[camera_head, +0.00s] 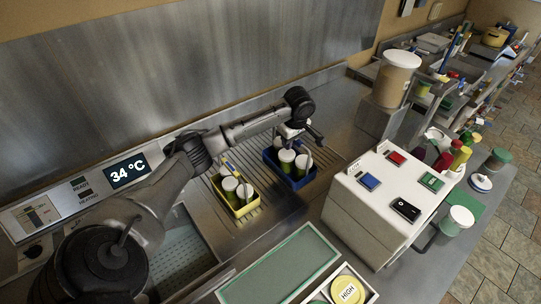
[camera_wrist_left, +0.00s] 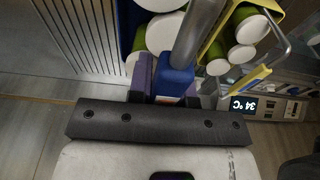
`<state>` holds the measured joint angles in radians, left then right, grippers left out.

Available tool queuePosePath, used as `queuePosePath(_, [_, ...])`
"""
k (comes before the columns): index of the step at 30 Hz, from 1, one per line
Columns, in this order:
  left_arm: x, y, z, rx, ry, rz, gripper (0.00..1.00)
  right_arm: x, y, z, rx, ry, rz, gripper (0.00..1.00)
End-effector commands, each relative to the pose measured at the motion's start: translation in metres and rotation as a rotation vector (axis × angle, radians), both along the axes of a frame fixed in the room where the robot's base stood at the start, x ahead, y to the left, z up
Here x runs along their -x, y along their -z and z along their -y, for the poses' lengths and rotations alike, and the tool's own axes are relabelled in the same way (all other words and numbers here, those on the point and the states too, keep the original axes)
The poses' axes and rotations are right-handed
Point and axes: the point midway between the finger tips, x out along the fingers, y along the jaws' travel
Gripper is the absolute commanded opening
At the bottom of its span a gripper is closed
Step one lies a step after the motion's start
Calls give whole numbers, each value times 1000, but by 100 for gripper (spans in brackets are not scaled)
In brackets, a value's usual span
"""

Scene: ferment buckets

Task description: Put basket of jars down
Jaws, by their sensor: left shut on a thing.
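A blue basket (camera_head: 271,160) holding several white-lidded jars (camera_head: 287,158) is on or just above the ribbed steel draining surface; I cannot tell whether its base touches. My left gripper (camera_head: 291,134) is over this basket, with its fingers shut on the basket's handle. In the left wrist view the fingers (camera_wrist_left: 163,84) close around the blue grip (camera_wrist_left: 174,82) of the handle, and white jar lids (camera_wrist_left: 166,31) show beyond it. The gripper hides part of the basket. My right gripper is not in view.
A yellow basket (camera_head: 246,209) with similar jars stands close to the left. A white box (camera_head: 351,198) with small coloured items is to the right, near a large lidded container (camera_head: 397,82). A sunken basin (camera_head: 190,250) is at lower left. Ribbed surface beside the blue basket is free.

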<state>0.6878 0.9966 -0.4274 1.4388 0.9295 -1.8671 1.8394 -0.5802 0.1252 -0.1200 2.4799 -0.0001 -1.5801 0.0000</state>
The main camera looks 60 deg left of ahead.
Motion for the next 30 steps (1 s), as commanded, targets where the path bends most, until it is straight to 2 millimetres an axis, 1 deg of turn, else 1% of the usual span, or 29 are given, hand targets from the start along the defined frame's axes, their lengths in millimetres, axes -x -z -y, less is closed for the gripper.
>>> queuePosePath(1, [6,1,-10,-4,-5,-2,0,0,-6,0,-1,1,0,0])
queuePosePath(6, [22,20,-36,-3,-3,-1,0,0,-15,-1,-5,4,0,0])
queuePosePath(9, [30,30,-50,-3,-3,-1,0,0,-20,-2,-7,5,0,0])
queuePosePath(15, [40,44,-69,-1,-2,2,0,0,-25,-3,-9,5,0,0])
queuePosePath(18, [43,48,-73,-2,0,3,0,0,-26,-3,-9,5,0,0])
queuePosePath(23, [44,51,-76,-1,1,3,0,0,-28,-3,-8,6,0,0])
queuePosePath(26, [44,59,-76,0,0,1,0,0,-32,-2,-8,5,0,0])
queuePosePath(30, [44,75,-75,1,0,1,0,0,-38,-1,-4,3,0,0])
